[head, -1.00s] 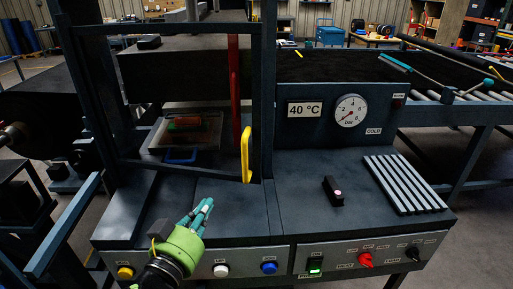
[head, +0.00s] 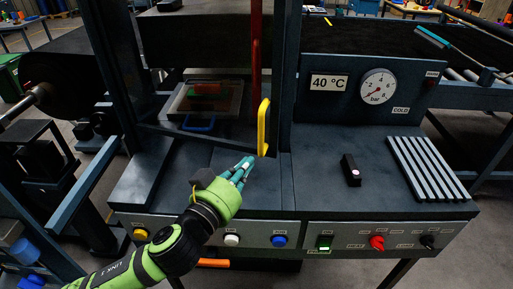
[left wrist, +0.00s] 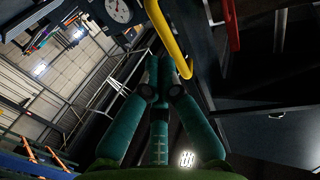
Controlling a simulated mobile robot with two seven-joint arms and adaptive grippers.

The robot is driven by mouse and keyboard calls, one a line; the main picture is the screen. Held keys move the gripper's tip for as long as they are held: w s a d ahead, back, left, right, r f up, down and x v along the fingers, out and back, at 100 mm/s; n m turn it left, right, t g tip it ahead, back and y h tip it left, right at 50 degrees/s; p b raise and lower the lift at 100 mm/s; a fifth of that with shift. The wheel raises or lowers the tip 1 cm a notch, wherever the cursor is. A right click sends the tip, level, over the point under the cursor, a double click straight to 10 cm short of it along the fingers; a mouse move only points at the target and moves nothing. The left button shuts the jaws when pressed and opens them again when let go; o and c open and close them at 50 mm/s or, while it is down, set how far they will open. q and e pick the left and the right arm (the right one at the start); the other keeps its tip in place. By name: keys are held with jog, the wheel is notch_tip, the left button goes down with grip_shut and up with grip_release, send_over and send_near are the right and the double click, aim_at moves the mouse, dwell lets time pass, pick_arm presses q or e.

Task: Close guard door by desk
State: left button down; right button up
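The guard door (head: 205,142) is a dark frame on the press at centre left. Its lower rail slants toward me at the right, so it appears to stand ajar; the exact gap is unclear. Its yellow handle (head: 263,128) is upright at the right side. My left gripper (head: 247,163) is just left of and below the handle's lower end, its teal fingers pointing up toward it. In the left wrist view the fingertips (left wrist: 159,62) are drawn together with nothing between them. The yellow handle (left wrist: 168,38) passes close beyond them; contact cannot be told. My right gripper is out of view.
A red upright bar (head: 257,55) stands behind the handle. A tray (head: 212,100) lies inside the press. Right of the door are a gauge panel (head: 350,85), a small black block (head: 351,170) and a slatted rack (head: 428,168). Buttons line the front panel (head: 260,238).

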aim_at(263, 144)
pick_arm(q)
jog(key=p+x, duration=0.1)
jog(key=x, duration=0.3)
jog(key=shift+r, duration=0.15)
jog(key=shift+w+d+p, duration=0.25)
jog(key=shift+w+p, duration=0.15)
jog(key=shift+w, duration=0.15)
jog(key=shift+w+d+f, duration=0.1)
jog(key=shift+w+f, duration=0.1)
jog(key=w+d+n+y+b, duration=0.1)
jog(key=w+y+b, duration=0.1)
jog(key=w, duration=0.3)
jog(key=w+d+n+t+y+b, duration=0.1)
jog(key=w+d+n+y+b, duration=0.1)
jog(key=w+b, duration=0.2)
jog(key=shift+w+d+t, duration=0.15)
jog(key=shift+w+t, duration=0.15)
jog(key=shift+w, duration=0.55)
